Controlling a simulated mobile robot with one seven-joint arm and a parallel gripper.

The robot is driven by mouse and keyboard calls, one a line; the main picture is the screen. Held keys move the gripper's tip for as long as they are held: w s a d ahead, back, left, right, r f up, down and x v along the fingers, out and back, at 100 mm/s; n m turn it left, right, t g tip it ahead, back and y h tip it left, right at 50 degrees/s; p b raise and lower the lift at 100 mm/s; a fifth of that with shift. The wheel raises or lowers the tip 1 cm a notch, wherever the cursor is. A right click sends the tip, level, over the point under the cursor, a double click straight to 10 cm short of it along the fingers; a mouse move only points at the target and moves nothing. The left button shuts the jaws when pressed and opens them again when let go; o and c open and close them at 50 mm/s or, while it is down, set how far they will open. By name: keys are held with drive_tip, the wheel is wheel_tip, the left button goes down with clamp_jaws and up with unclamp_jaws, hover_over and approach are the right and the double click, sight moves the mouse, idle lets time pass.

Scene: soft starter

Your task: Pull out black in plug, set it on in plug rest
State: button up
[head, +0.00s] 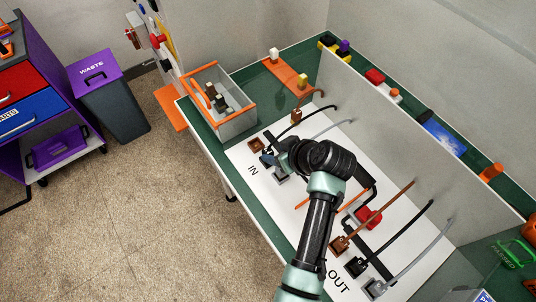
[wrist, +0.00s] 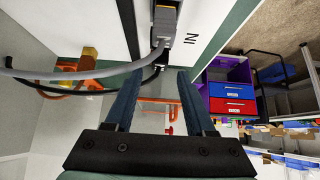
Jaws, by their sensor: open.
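In the head view my gripper (head: 268,159) is at the row of in sockets by the IN label, and my wrist hides part of the row. In the wrist view my gripper (wrist: 160,85) is open, with one finger on each side and nothing clearly held. The black in plug (wrist: 159,52) shows small and dark just ahead of the gap between the fingers, partly covered by the grey cable. Its black cable (wrist: 100,90) bends away to the left. The grey plug (wrist: 165,20) is just beyond it. I cannot make out which piece is the in plug rest.
The grey cable (wrist: 70,73) crosses close to the left finger. An orange-rimmed bin (head: 238,122) stands at the back left. Out plugs (head: 357,266) with cables stand at the lower right.

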sight(269, 151)
drive_tip(key=shift+b+x, duration=1.6)
drive_tip(key=shift+x, duration=0.8)
drive_tip(key=shift+r, duration=0.1)
clamp_jaws()
drive_tip(key=shift+r, duration=0.1)
drive_tip(key=shift+r+p, duration=0.95)
drive_tip(key=shift+r+p, duration=0.3)
drive_tip(key=shift+r, duration=0.05)
drive_tip(key=shift+r+p, duration=0.3)
drive_tip(key=shift+r, duration=0.05)
